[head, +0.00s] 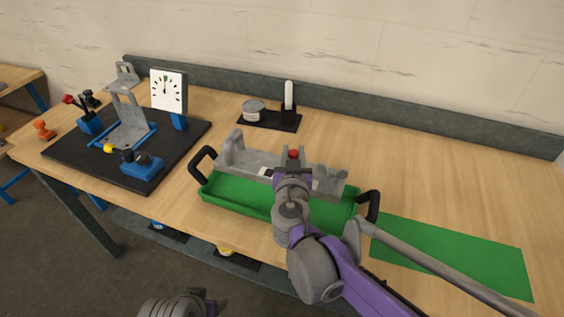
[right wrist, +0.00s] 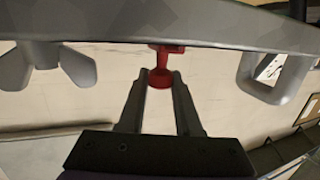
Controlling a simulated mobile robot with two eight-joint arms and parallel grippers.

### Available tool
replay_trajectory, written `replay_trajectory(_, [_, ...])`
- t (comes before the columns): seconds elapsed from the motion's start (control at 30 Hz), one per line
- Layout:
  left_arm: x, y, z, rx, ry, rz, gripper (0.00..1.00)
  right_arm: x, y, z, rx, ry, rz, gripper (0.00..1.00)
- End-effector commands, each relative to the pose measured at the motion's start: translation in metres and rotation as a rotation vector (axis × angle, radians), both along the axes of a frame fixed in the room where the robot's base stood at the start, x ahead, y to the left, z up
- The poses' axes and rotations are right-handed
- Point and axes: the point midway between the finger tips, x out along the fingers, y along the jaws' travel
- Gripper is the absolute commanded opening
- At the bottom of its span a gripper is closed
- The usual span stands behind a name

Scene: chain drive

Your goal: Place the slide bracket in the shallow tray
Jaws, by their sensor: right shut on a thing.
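The slide bracket (head: 255,160) is a long grey piece with an upright loop at its left end and a forked end at right. My right gripper (head: 293,172) is shut on its red knob (right wrist: 160,76), which sits between the fingers in the right wrist view. The grey body (right wrist: 200,25) spans the top of that view. The bracket is over the back part of the shallow green tray (head: 235,203); I cannot tell whether it touches the tray. My arm hides part of both. My left gripper (head: 215,304) is at the bottom edge, its jaws unclear.
The tray has black handles (head: 202,163). A green mat (head: 465,255) lies to its right. A black base (head: 268,119) with a round tin and white cylinder stands behind. A black board (head: 75,150) with a dial gauge (head: 168,92) and fixtures is at left. The back right is clear.

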Motion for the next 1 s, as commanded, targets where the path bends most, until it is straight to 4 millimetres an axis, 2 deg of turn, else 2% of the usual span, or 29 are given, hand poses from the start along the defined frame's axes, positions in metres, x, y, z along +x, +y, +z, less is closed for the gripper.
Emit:
replay_trajectory(0.3, [-0.002,0.0,-0.011,0.0,0.004,0.0,0.67,0.0,0.0,-0.048,0.0,0.0,0.0,0.0])
replay_trajectory(0.53, [-0.002,0.0,-0.014,0.0,0.005,0.0,0.67,0.0,0.0,-0.066,0.0,0.0,0.0,0.0])
replay_trajectory(0.7, [-0.003,0.0,-0.019,0.0,0.006,0.0,0.67,0.0,0.0,-0.088,0.0,0.0,0.0,0.0])
replay_trajectory(0.83, [-0.003,0.0,-0.021,0.0,0.007,0.0,0.67,0.0,0.0,-0.097,0.0,0.0,0.001,0.0])
replay_trajectory(1.0, [-0.003,0.0,-0.021,0.0,0.007,0.0,0.67,0.0,0.0,-0.098,0.0,-0.001,0.0,0.0])
